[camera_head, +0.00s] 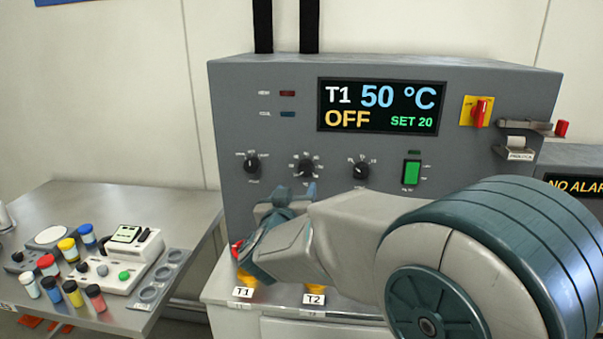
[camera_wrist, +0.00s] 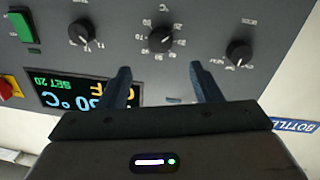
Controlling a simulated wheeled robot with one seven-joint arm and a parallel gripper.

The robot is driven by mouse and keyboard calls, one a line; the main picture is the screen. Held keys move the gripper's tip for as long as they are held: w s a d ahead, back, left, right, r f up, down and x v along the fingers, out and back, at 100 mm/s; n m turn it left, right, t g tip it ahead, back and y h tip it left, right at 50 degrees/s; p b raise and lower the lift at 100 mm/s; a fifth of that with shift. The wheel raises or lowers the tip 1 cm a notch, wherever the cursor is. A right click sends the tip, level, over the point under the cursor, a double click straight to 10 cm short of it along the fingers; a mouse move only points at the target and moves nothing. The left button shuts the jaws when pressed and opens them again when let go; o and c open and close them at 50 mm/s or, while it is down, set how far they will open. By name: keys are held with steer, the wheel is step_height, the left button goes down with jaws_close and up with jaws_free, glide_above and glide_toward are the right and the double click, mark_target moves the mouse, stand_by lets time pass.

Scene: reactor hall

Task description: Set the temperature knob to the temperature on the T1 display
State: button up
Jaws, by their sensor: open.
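The T1 display (camera_head: 382,107) on the grey control panel reads "T1 50 °C", "OFF" and "SET 20". It also shows upside down in the wrist view (camera_wrist: 85,95), partly behind a finger. The temperature knob (camera_head: 305,168) is the black middle dial with a numbered scale, left of centre below the display. In the wrist view the knob (camera_wrist: 161,39) lies ahead of the gap between my fingers. My gripper (camera_head: 285,193) is open and empty, just below the knob in the head view. In the wrist view my gripper (camera_wrist: 158,75) is apart from the knob.
Other dials (camera_head: 252,163) (camera_head: 358,171) flank the knob closely. A green switch (camera_head: 411,172) and a red-yellow switch (camera_head: 478,111) are further right. A steel table (camera_head: 150,205) at left holds several capped vials and a device. Labels T1 and T2 mark yellow parts below my gripper.

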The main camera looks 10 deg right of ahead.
mark_target(305, 171)
steer(key=p+x, duration=0.1)
steer(key=x, duration=0.9)
steer(key=shift+w+p, duration=0.1)
steer(key=shift+p, duration=0.25)
steer(key=c, duration=1)
